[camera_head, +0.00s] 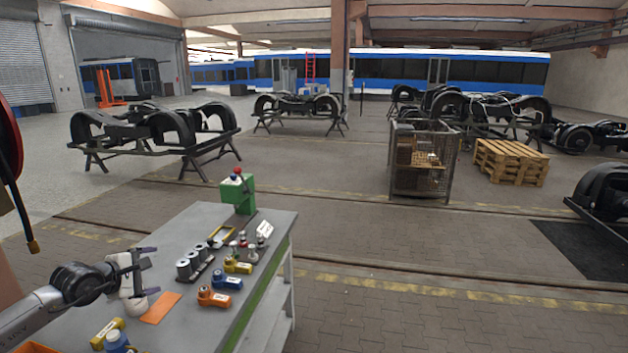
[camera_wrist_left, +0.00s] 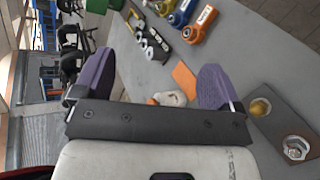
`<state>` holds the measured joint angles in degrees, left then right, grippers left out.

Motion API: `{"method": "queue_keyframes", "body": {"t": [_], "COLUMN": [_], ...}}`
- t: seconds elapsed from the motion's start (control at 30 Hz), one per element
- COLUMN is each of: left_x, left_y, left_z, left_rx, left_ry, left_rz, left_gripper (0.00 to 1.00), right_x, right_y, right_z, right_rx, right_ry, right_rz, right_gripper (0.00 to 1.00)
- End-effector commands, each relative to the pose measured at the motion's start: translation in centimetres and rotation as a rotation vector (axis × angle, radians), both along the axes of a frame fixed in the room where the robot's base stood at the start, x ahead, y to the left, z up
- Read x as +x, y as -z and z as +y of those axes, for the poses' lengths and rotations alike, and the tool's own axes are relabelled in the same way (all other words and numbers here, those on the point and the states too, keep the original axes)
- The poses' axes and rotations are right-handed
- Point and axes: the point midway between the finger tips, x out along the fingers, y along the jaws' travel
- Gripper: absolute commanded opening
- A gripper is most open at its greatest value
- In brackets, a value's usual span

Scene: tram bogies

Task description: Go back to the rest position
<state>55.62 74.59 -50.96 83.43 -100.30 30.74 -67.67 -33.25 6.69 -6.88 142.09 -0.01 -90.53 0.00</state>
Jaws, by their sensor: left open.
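My left gripper (camera_head: 150,272) comes in from the left over the grey workbench (camera_head: 180,325). Its two purple fingers are spread apart, and nothing is held between them. In the left wrist view the open gripper (camera_wrist_left: 160,82) points along the bench top, with an orange mat (camera_wrist_left: 185,76) and a small pale object (camera_wrist_left: 172,98) lying near the fingers. The orange mat also shows in the head view (camera_head: 160,308), just beside the gripper. My right gripper is in neither view.
Orange (camera_head: 212,297), blue (camera_head: 226,281) and yellow (camera_head: 238,267) tools lie on the bench, with dark cylinders (camera_head: 185,268) beside them. A green device (camera_head: 238,192) stands at the far end. Bogies (camera_head: 155,132), a wire cage (camera_head: 422,160) and pallets (camera_head: 510,160) stand beyond. The floor between is clear.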

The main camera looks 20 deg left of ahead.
Motion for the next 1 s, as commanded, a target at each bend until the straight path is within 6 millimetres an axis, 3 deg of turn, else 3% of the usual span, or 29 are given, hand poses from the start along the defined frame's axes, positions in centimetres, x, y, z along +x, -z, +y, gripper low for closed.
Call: {"method": "queue_keyframes", "body": {"t": [0.1, 0.2, 0.4, 0.5, 0.63, 0.77, 0.8, 0.9, 1.0], "left_x": [1.1, 0.9, -1.4, -3.0, -4.5, -5.4, -5.8, -7.7, -10.3], "left_y": [-5.2, -10.4, -19.9, -23.2, -24.0, -20.8, -19.0, -14.1, -10.5], "left_z": [-3.5, -5.6, -8.9, -10.0, -11.5, -14.3, -15.9, -20.2, -24.3], "left_rx": [-0.378, -0.724, -1.485, -1.896, -2.445, -2.977, 2.95, 2.677, 2.483], "left_ry": [-0.01, 0.0, 0.09, 0.136, 0.113, -0.126, 0.264, 0.597, 0.852], "left_rz": [-0.241, -0.423, -0.716, -0.806, -0.842, -0.805, 0.731, 0.541, 0.385], "left_gripper": [0.9, 0.9, 0.9, 0.9, 0.9, 0.9, 0.9, 0.9, 0.9], "right_x": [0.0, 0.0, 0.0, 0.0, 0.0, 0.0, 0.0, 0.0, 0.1], "right_y": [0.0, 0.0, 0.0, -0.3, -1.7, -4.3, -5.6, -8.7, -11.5], "right_z": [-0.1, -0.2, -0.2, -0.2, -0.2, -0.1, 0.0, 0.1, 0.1], "right_rx": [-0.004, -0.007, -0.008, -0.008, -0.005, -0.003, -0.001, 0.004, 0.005], "right_ry": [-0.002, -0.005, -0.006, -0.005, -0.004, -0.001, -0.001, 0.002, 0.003], "right_rz": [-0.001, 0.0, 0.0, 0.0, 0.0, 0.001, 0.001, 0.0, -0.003], "right_gripper": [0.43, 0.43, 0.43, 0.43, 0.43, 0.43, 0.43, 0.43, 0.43]}}
